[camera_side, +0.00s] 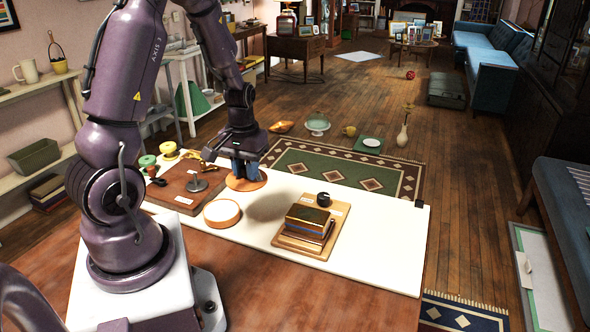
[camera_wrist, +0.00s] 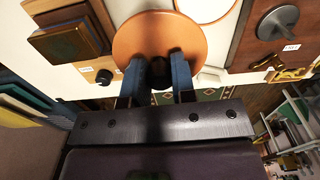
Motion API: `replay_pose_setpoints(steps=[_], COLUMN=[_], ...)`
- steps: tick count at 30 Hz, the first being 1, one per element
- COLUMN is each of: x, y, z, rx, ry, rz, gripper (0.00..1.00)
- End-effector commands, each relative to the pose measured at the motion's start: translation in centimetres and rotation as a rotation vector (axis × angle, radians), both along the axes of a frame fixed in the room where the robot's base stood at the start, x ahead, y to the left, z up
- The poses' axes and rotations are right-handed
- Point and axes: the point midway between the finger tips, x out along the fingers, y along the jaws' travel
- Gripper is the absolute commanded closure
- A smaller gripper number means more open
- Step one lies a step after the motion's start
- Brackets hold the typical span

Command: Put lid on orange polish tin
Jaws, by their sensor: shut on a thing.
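My gripper (camera_side: 246,164) is shut on the dark knob of a flat, round orange lid (camera_side: 240,184). In the wrist view, my blue fingers (camera_wrist: 157,74) stand either side of the knob, with the lid (camera_wrist: 140,38) spread level beyond them. The orange polish tin (camera_side: 222,213) stands open on the white mat, showing a pale inside and an orange rim. It lies nearer the side camera than the lid, slightly left. The wrist view shows part of the tin (camera_wrist: 204,8) at the top edge. The lid appears raised, and it is apart from the tin in the side view.
White mat (camera_side: 375,250) is bare at the far right.

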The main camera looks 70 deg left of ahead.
Motion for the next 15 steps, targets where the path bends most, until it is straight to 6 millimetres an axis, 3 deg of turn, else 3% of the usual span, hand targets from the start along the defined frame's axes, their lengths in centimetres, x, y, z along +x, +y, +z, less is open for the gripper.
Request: replay_pose_setpoints(steps=[1,6,10,15], x=[-1.8,-5.5,-6.8,-6.5], y=[1.1,2.8,3.1,3.4], z=[-0.6,-2.0,-2.8,-2.9], rx=[-0.003,-0.002,-0.001,0.001], ry=[0.003,0.002,0.001,-0.001], rz=[0.076,0.241,0.307,0.320], gripper=[1.00,1.00,1.00,1.00])
